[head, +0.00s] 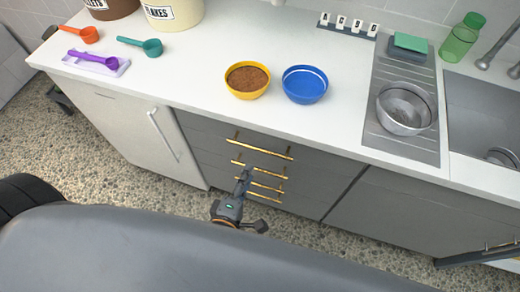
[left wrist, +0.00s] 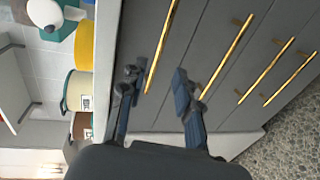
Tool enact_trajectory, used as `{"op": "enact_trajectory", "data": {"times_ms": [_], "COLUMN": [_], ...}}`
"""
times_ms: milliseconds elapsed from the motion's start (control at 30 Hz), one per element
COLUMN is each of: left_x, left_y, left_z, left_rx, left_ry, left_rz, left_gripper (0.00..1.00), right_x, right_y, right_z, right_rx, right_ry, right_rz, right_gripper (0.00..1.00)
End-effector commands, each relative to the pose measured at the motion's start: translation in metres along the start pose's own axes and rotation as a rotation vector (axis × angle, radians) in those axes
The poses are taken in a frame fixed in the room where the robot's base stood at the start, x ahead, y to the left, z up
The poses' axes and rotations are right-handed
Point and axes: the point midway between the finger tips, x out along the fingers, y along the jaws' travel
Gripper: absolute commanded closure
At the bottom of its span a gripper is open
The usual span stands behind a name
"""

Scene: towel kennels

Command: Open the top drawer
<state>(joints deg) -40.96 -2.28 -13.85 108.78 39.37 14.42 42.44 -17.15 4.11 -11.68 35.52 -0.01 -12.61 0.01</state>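The grey drawer stack has long brass bar handles one below another. The top drawer (head: 215,126) looks closed, and its handle (head: 262,148) is just under the white counter. My left gripper (head: 243,173) is in front of the stack, below the top handle in the head view. In the left wrist view my left gripper (left wrist: 157,75) has its fingers spread apart. The top handle (left wrist: 163,45) lies across the gap between them in the picture, and the second handle (left wrist: 227,55) is beyond the right finger. I cannot tell whether the fingers touch a handle. My right gripper is not in view.
A yellow bowl of brown food (head: 247,80) and a blue bowl (head: 305,85) stand on the counter (head: 200,75) above the drawers. A steel bowl (head: 404,108) is on the drainer by the sink. A white door (head: 135,130) stands left of the drawers.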

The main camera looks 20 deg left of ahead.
Motion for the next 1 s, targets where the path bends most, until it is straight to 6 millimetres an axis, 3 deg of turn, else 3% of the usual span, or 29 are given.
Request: {"op": "enact_trajectory", "data": {"times_ms": [300,500,933,1000], "left_x": [0.07,0.097,0.107,0.107], "left_y": [0.002,0.0,-0.001,-0.001], "left_z": [0.0,0.001,0.001,0.001], "left_rx": [0.002,0.003,0.003,0.003], "left_ry": [-0.001,-0.001,-0.001,-0.001], "left_rz": [0.002,0.0,-0.002,-0.002], "left_gripper": [0.68,0.68,0.68,0.8], "right_x": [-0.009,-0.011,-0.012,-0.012], "right_y": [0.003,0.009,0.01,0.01], "right_z": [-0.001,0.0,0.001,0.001], "right_rx": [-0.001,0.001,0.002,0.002], "right_ry": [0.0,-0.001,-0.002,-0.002], "right_rz": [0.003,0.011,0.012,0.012], "right_gripper": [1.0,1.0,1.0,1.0]}}
